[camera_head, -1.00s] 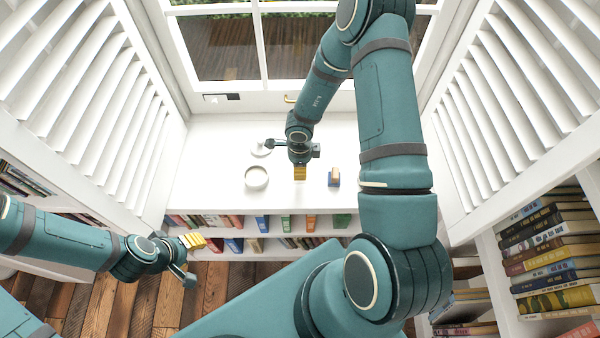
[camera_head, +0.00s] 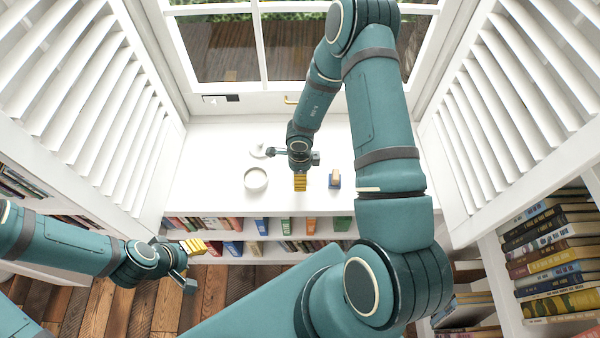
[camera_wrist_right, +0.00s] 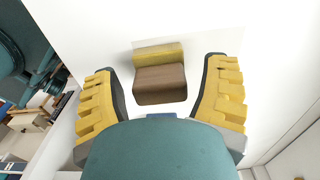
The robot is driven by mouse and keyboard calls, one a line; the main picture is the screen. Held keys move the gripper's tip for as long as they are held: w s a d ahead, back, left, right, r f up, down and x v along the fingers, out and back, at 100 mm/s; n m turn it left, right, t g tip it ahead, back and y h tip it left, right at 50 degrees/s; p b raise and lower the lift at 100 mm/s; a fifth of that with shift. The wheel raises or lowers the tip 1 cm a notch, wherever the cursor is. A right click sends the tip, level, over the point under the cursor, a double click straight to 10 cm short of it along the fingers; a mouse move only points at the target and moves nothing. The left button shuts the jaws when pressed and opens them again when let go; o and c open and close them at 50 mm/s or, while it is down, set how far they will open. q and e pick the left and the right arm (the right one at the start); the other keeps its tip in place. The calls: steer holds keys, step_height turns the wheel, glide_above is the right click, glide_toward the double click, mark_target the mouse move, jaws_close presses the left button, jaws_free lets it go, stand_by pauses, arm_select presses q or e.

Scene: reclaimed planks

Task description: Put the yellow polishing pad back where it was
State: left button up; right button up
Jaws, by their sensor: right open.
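The yellow polishing pad (camera_wrist_right: 158,54) shows in the right wrist view as a yellow layer on a brown block, lying over the white surface between my right fingers. White gaps separate it from both fingers. My right gripper (camera_wrist_right: 165,98) is open around it, with nothing clamped. In the head view my right gripper (camera_head: 300,183) is low over the white counter, and the pad is hidden there behind or under the fingers. My left gripper (camera_head: 195,246) hangs at the left, in front of the shelves; its fingers are seen too edge-on to tell their opening.
The white counter (camera_head: 215,185) is otherwise clear, with bookshelves below and shutters on both sides.

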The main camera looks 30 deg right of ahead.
steer(key=shift+n, duration=0.9)
steer(key=r+p, duration=0.1)
steer(key=r, duration=0.3)
steer(key=r+p, duration=0.2)
steer(key=r, duration=0.2)
steer(key=r+p, duration=0.1)
steer(key=r, duration=0.2)
steer(key=shift+s+a+r+p, duration=0.2)
steer(key=shift+a+r+p, duration=0.1)
steer(key=shift+a+r, duration=0.1)
steer(key=s+a+n+t+y, duration=0.1)
steer(key=s+a+n, duration=0.3)
steer(key=a+n, duration=0.4)
steer(key=s+a+n+t+y, duration=0.1)
steer(key=s+a+n, duration=0.3)
steer(key=a+n, duration=0.4)
steer(key=n+y, duration=0.1)
steer(key=n, duration=0.3)
steer(key=shift+a+y, duration=0.2)
steer(key=shift+y, duration=0.2)
steer(key=shift+n, duration=0.3)
steer(key=f+b, duration=0.4)
steer(key=shift+s+a+f, duration=0.1)
steer(key=shift+s+f, duration=0.1)
steer(key=shift+f, duration=0.05)
